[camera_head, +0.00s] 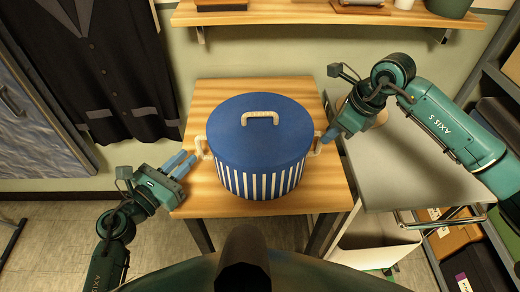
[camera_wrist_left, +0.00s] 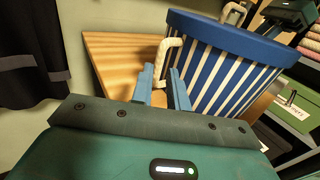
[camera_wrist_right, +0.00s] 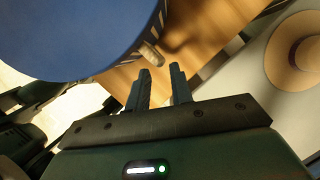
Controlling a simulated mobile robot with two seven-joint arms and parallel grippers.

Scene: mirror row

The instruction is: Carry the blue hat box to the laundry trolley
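The blue hat box (camera_head: 262,150) stands upright on a small wooden table (camera_head: 190,205). It has a blue lid with a cream top handle (camera_head: 260,116), striped sides and a cream handle on each side. My left gripper (camera_head: 184,164) is open and empty, its fingertips close to the box's left handle (camera_wrist_left: 165,57). My right gripper (camera_head: 330,136) is open, its fingertips close to the right handle (camera_wrist_right: 151,54). I cannot tell whether either touches. A grey flat-topped piece with a metal rail (camera_head: 400,165) stands right of the table; I cannot tell whether it is the laundry trolley.
A straw hat (camera_wrist_right: 300,48) lies on the grey top, partly behind my right arm. A wooden wall shelf (camera_head: 285,12) runs above the table. A dark coat (camera_head: 105,65) hangs at left. Shelving with boxes (camera_head: 450,235) stands at right. Floor shows at lower left.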

